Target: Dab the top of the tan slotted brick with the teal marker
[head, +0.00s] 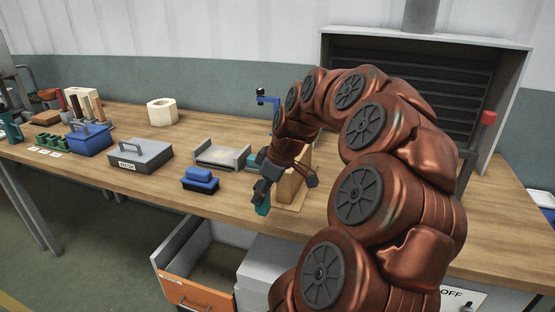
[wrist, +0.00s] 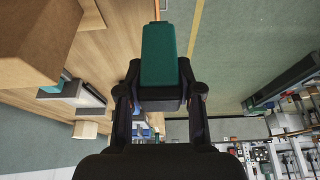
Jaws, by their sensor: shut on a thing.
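The teal marker (wrist: 160,52) is clamped between the two fingers of my gripper (wrist: 160,95) in the wrist view and points away from the palm. In the head view its teal end (head: 262,206) hangs below my gripper (head: 266,184), near the table's front edge. A tan block (head: 290,188) stands just behind and right of my gripper, partly hidden by it. A tan block also fills the upper left of the wrist view (wrist: 38,42), apart from the marker. I cannot make out slots in it.
A blue stamp-like block (head: 200,181), a grey tray (head: 222,154), a grey handled box (head: 139,156) and a blue handled box (head: 89,140) stand to the left. A cream ring block (head: 162,112) is farther back. An open drawer (head: 205,250) juts out below the table.

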